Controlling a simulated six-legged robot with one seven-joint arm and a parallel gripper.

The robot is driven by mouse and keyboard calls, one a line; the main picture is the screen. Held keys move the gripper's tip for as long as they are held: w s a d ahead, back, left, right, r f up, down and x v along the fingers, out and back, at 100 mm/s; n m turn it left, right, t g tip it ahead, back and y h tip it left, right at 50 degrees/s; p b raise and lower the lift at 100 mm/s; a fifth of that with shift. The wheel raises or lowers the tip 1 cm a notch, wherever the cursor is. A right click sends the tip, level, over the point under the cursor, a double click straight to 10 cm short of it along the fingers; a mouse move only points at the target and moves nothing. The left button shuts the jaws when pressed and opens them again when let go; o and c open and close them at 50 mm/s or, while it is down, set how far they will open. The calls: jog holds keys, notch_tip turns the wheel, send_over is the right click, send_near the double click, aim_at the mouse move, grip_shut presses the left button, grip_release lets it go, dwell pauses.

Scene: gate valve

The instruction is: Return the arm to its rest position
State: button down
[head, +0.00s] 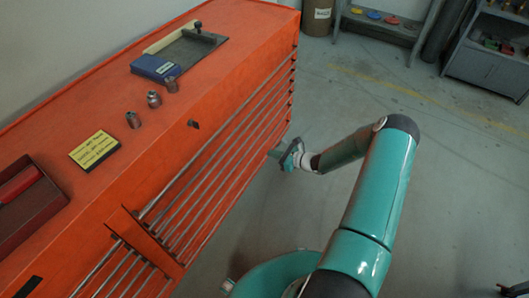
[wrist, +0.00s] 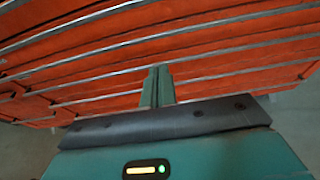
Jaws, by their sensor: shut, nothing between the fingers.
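My teal arm reaches out from the bottom of the head view and bends back toward the front of an orange tool cabinet (head: 215,110). My gripper (head: 277,151) is at the end of the arm, close beside the cabinet's drawer front in that view. In the wrist view my gripper (wrist: 158,72) shows its two fingers together, with nothing between them. They point at the orange drawer fronts and their long metal rails (wrist: 90,55). I cannot tell whether the fingertips touch the cabinet.
On the cabinet top are several small metal fittings (head: 154,99), a yellow label block (head: 94,150), a red tray (head: 25,195) and a dark tray with a blue end (head: 180,52). Shelves (head: 385,25) and a grey cabinet (head: 490,65) stand at the back. Open floor (head: 455,190) lies to the right.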

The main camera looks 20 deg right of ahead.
jog(key=shift+s+d+r, duration=0.2)
jog(key=shift+s+d, duration=0.15)
jog(key=shift+s, duration=0.1)
jog(key=s+a+r+n+g, duration=0.35)
jog(key=r+n, duration=0.25)
jog(key=r, duration=0.3)
jog(key=s+a+r+n+g+h, duration=0.1)
jog(key=s+a+r+n+g, duration=0.1)
jog(key=a+r+n, duration=0.5)
jog(key=s+a+r+n+g, duration=0.2)
jog(key=a+r+n+g, duration=0.15)
jog(key=r, duration=0.75)
jog(key=s+a+r+n+t+h, duration=0.1)
jog(key=s+r+n+h, duration=0.3)
jog(key=s+r, duration=0.5)
jog(key=s+a+r+n+t+h, duration=0.1)
jog(key=s+r+n+t+h, duration=0.1)
jog(key=s+r+n, duration=0.6)
jog(key=s+r+h, duration=0.1)
jog(key=s, duration=0.5)
jog(key=shift+r+h, duration=0.4)
jog(key=shift+s+a, duration=0.1)
jog(key=shift+a, duration=0.05)
